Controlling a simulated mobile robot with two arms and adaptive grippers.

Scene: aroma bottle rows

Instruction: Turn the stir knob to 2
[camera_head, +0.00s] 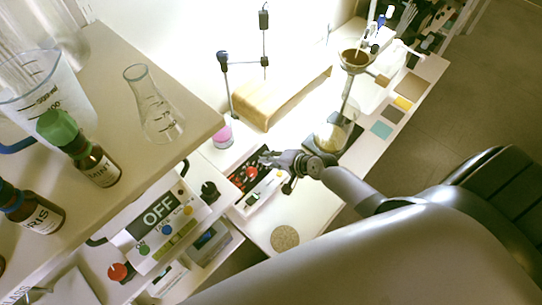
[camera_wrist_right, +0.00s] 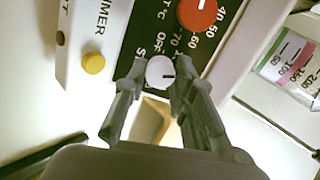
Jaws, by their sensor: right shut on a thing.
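The control panel (camera_head: 239,190) with a black face lies on the bench in the middle of the head view; it also fills the top of the right wrist view (camera_wrist_right: 118,40). A white knob (camera_wrist_right: 160,71) with a dark pointer mark sits at the black panel's lower edge, by lettering that starts with S. The fingers of my right gripper (camera_head: 272,159) are closed around it, one on each side. In the wrist view the mark points right. The numbers around this knob are mostly hidden by the fingers. My left gripper does not show.
A red dial (camera_wrist_right: 197,14) is just above the white knob, and a yellow button (camera_wrist_right: 93,63) is to its left. A beaker with pink liquid (camera_wrist_right: 290,62) stands at the right.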

